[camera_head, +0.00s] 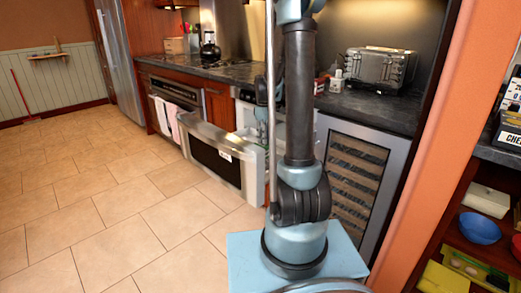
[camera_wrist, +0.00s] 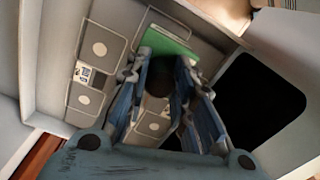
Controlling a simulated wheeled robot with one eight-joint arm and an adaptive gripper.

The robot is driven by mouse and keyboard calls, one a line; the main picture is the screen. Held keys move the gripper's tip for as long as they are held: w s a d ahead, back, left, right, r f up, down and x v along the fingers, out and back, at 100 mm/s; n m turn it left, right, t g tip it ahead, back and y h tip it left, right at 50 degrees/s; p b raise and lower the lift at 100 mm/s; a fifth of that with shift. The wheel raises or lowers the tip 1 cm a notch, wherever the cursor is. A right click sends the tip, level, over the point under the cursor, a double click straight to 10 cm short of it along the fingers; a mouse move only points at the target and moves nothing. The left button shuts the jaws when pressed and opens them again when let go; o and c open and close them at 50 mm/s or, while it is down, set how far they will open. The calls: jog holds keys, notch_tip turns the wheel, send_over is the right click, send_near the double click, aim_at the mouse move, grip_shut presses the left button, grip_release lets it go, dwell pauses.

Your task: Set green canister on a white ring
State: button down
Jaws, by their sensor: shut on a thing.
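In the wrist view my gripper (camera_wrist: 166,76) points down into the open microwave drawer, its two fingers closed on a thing. A green piece (camera_wrist: 168,44) shows just beyond the fingertips and looks like part of the green canister; a dark part lies between the fingers. The rest of it is hidden. I cannot tell whether the canister touches the floor. In the head view the pulled-out drawer (camera_head: 222,153) is partly behind my arm.
The drawer's pale side wall (camera_wrist: 50,60) stands left of my gripper and a black panel (camera_wrist: 262,98) right of it. A printed label (camera_wrist: 84,73) lies on the floor. Tiled floor is clear at left.

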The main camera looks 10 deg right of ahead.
aim_at(264, 146)
jog(key=shift+f, duration=2.6)
jog(key=c, duration=1.4)
grip_release()
jog(key=shift+o, duration=0.2)
jog(key=shift+r, duration=0.1)
